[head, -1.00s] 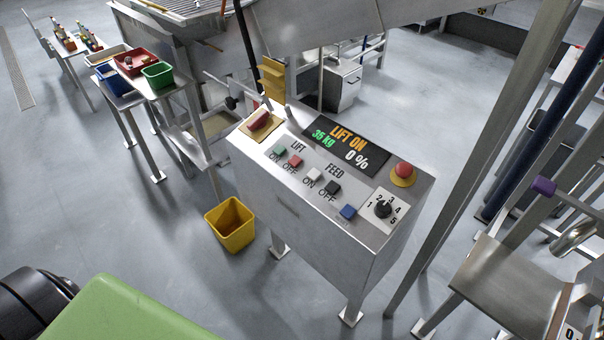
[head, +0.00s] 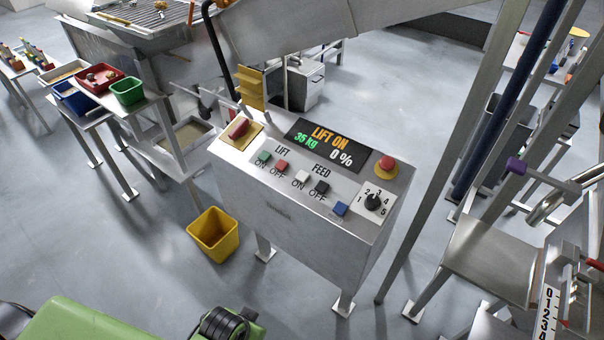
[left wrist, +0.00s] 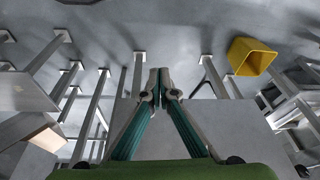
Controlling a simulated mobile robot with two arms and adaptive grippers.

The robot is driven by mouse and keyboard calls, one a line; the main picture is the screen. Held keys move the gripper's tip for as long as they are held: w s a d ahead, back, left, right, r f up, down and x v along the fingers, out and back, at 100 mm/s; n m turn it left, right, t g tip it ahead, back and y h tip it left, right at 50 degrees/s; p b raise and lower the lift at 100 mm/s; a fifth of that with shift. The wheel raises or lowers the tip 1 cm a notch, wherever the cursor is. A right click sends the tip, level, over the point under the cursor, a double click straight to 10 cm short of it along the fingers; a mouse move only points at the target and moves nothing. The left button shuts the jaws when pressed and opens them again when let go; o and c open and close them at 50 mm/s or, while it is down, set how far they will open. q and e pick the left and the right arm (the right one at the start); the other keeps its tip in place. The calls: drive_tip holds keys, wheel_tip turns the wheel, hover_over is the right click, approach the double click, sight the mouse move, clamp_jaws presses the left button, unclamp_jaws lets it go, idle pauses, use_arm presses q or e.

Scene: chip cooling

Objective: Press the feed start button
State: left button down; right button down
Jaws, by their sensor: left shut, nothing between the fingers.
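The control panel (head: 250,187) stands in the middle of the head view, with its display reading LIFT ON, 35 kg and 0 %. The feed ON button (head: 302,178) is pale grey-white, and the dark feed OFF button (head: 321,187) is to its right. The green lift ON button (head: 264,157) and red lift OFF button (head: 282,166) are to the left. My left gripper (left wrist: 158,75) is shut and empty in the left wrist view, pointing toward the floor area and frame legs. My right gripper is not in view.
A red emergency stop (head: 386,163), a selector knob (head: 373,202) and a blue button (head: 340,208) are on the panel's right. A yellow bin (head: 213,235) stands on the floor left of it. A metal post and a steel table (head: 490,262) are to the right.

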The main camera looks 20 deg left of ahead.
sight(302, 177)
use_arm(q)
drive_tip(key=w+d+r+m+t+h, duration=0.1)
drive_tip(key=w+r, duration=0.4)
drive_tip(key=r, duration=0.2)
drive_tip(key=w+r+m+t, duration=0.2)
drive_tip(key=w+r, duration=0.3)
drive_tip(key=r, duration=0.2)
drive_tip(key=w+r+m+t, duration=0.2)
drive_tip(key=w+r, duration=0.3)
drive_tip(key=w, duration=0.4)
drive_tip(key=w+a+r+m+t+h, duration=0.1)
drive_tip(key=w+r+m+t, duration=0.1)
drive_tip(key=w+r, duration=0.3)
drive_tip(key=w+r+m+t+h+p, duration=0.1)
drive_tip(key=w+r, duration=0.4)
drive_tip(key=w, duration=0.7)
drive_tip(key=shift+w+a+r+m+t, duration=0.2)
drive_tip(key=shift+w+a+m+t, duration=0.2)
drive_tip(key=shift+m+t, duration=0.3)
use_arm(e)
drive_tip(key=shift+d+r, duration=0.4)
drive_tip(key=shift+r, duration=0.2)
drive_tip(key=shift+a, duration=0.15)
